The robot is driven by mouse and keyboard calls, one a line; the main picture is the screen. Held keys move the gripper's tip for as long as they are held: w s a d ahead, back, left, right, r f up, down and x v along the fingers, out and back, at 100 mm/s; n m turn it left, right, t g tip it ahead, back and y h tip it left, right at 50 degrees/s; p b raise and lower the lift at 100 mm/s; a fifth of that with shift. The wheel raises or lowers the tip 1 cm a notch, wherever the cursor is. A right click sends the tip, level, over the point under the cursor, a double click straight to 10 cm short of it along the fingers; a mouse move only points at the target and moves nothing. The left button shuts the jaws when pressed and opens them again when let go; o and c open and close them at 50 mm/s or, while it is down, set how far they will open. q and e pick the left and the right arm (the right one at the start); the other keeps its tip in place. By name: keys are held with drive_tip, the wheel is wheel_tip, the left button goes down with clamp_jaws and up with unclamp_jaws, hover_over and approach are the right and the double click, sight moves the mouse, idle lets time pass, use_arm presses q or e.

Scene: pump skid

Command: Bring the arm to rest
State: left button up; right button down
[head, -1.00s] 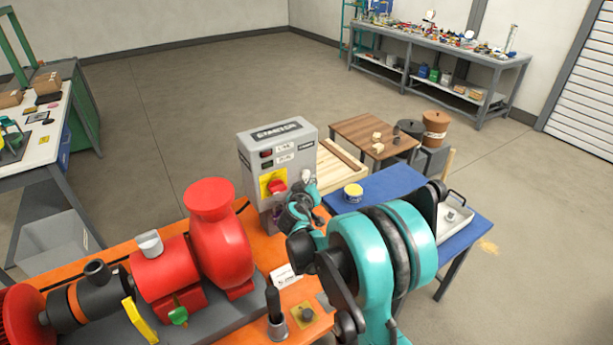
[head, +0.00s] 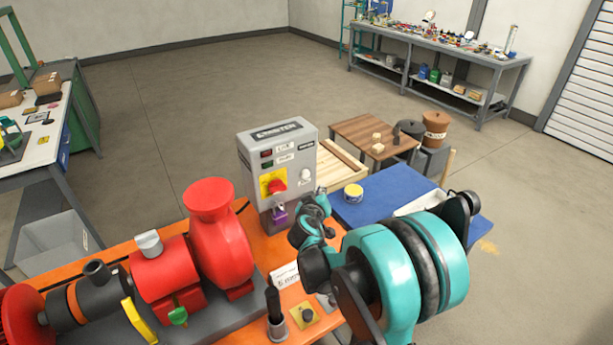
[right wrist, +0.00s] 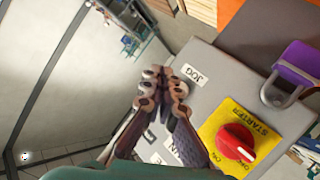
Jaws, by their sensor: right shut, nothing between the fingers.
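My right arm reaches in from the lower right in the head view. Its gripper (head: 318,198) is shut and empty, just right of the grey starter box (head: 252,158), with a gap apparent between them. In the right wrist view the closed fingers (right wrist: 162,70) appear in front of the box's face by the JOG label (right wrist: 193,74). The red rotary switch (head: 277,187) sits on its yellow plate; it also shows in the right wrist view (right wrist: 236,142). A purple padlock (head: 279,215) hangs below it. My left gripper is not in view.
A red pump (head: 218,240) stands on the orange bench left of my arm. A blue table (head: 385,195) with a yellow tin (head: 353,193) and a pale tray lies behind and right. A black-handled tool (head: 274,305) stands at the bench front.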

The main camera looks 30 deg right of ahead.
idle(0.5)
drive_tip(key=s+a+f+n+g+y+b, duration=0.1)
drive_tip(key=s+a+y, duration=0.3)
drive_tip(key=s+a, duration=0.6)
drive_tip(key=s+a+f+n+g+y+b, duration=0.1)
drive_tip(key=s+a+f+g+y+b, duration=0.1)
drive_tip(key=s+a, duration=0.9)
drive_tip(key=s+f+g+y, duration=0.1)
drive_tip(key=s+f+y, duration=0.1)
drive_tip(key=s, duration=0.3)
drive_tip(key=shift+s+f+y+b, duration=0.2)
drive_tip(key=shift+s+y+b, duration=0.1)
drive_tip(key=shift+y, duration=0.3)
